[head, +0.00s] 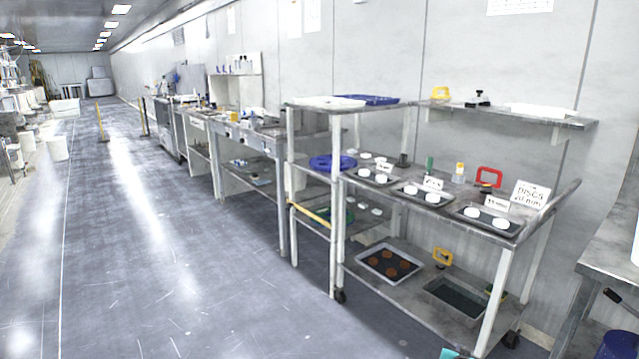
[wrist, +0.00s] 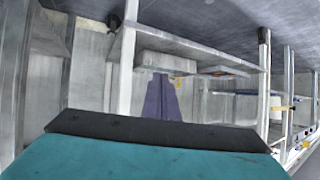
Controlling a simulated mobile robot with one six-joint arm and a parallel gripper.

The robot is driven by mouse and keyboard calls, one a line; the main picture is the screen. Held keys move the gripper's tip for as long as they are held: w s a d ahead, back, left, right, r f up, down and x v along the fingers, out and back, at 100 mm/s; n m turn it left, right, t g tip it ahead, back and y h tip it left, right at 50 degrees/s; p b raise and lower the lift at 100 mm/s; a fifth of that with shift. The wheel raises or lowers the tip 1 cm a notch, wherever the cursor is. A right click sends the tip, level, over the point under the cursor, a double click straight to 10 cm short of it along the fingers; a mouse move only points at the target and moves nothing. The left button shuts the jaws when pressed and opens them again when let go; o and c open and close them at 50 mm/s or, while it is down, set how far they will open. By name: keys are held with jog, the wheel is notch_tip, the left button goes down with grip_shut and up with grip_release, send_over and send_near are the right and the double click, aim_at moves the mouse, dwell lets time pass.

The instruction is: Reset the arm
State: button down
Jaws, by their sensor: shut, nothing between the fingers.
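My gripper (wrist: 160,80) shows in the wrist view as two dark purple fingers close together, with nothing between them. Behind them is a broad black and teal part of my own arm, along the bottom of that view. In the head view only a small teal piece of my arm shows at the bottom edge, and the gripper itself is out of that view. The wrist view is turned over, with floor and caster wheels at the top. The fingers appear in front of a wheeled metal cart (wrist: 128,60); how far away they are is unclear.
In the head view the cart's upper deck (head: 395,198) holds dark trays with white discs, labels and a red frame (head: 489,177). Its lower shelf holds a tray of brown discs (head: 390,265). A grey bench (head: 615,260) stands at right. The floor aisle (head: 150,230) is clear at left.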

jog(key=s+a+f+n+g+y, duration=0.1)
jog(key=s+a+f, duration=0.2)
jog(key=a+f, duration=0.3)
jog(key=s+a+f+g+y, duration=0.1)
jog(key=s+a+f, duration=0.25)
jog(key=a, duration=0.45)
jog(key=s+a+f+n+g+y, duration=0.1)
jog(key=s+a+f+g, duration=0.3)
jog(key=s, duration=0.4)
jog(key=s+a+f+n+g, duration=0.1)
jog(key=s+a+f, duration=0.4)
jog(key=s+a, duration=0.25)
jog(key=s+a+f+n+g+y, duration=0.1)
jog(key=s+a+f+g, duration=0.3)
jog(key=s, duration=0.5)
jog(key=s+a+r+n+g+y, duration=0.1)
jog(key=s+a+g, duration=0.1)
jog(key=s, duration=0.5)
jog(key=s+a+r+n+g, duration=0.2)
jog(key=s, duration=0.6)
notch_tip(320, 180, up, 12)
jog(key=s+g+p, duration=0.1)
jog(key=p, duration=1.1)
jog(key=shift+s+a+r+m+y, duration=0.2)
jog(key=shift+s+a+m+y, duration=0.1)
jog(key=shift+a+y, duration=0.1)
